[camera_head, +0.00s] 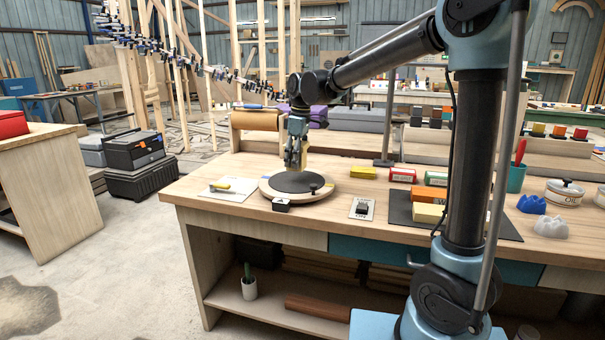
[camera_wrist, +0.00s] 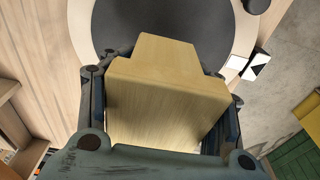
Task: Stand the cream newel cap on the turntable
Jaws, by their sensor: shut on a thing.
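The cream newel cap (camera_wrist: 165,85) is a pale wooden block with a narrower end, seen large in the wrist view. My gripper (camera_wrist: 165,105) is shut on it, with one dark finger on each side. The turntable (camera_head: 264,188) is a round pale disc with a dark round top, on the bench. In the head view my gripper (camera_head: 295,160) points down over the turntable's far side. The wrist view shows the turntable's dark top (camera_wrist: 185,25) beyond the cap's narrow end. I cannot tell whether the cap touches the turntable.
A small black box (camera_head: 282,204) stands at the turntable's front edge. A white sheet with a yellow item (camera_head: 222,186) lies left, and a small card with a dark switch (camera_head: 362,208) lies right. A post stand (camera_head: 386,130) rises behind.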

